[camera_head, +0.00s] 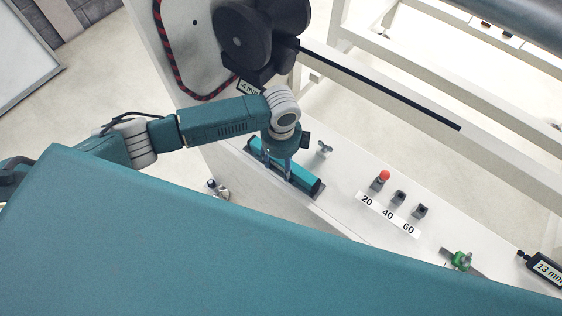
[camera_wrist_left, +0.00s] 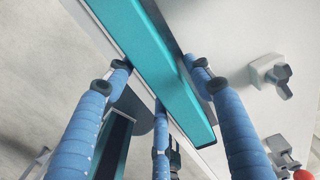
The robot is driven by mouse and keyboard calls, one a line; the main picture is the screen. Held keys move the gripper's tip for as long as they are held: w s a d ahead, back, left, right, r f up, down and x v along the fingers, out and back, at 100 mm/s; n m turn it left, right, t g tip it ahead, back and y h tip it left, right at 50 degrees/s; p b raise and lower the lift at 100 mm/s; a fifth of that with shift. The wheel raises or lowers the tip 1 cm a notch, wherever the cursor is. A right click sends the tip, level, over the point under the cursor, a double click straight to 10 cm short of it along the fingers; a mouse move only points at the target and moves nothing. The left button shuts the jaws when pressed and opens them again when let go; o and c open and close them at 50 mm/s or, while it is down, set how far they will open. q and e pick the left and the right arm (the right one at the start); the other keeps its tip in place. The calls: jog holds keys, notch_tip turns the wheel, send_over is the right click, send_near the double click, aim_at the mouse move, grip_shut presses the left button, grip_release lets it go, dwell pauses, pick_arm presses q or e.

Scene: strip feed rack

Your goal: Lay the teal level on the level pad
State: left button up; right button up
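The teal level (camera_head: 306,180), a long bar with black ends, lies low along the white machine panel. A grey strip that looks like the level pad (camera_head: 320,194) shows at its lower right end; the level hides most of it. My left gripper (camera_head: 279,166) points down over the level's middle. In the left wrist view its blue fingers (camera_wrist_left: 160,80) stand on both sides of the teal level (camera_wrist_left: 165,65), tips close to its long edges. Whether they press on it is unclear. My right gripper is out of view.
A wing-shaped metal knob (camera_head: 324,149) sits just beyond the level. Farther right are a red-topped post (camera_head: 380,179), black blocks (camera_head: 398,197) over a 20-40-60 scale, and a green clamp (camera_head: 460,260). Black rollers (camera_head: 250,35) stand above my left arm.

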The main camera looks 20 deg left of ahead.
aim_at(281, 162)
pick_arm(q)
notch_tip(281, 162, up, 12)
jog(key=b, duration=0.1)
jog(key=shift+r, duration=0.2)
dwell(0.4)
dwell(0.4)
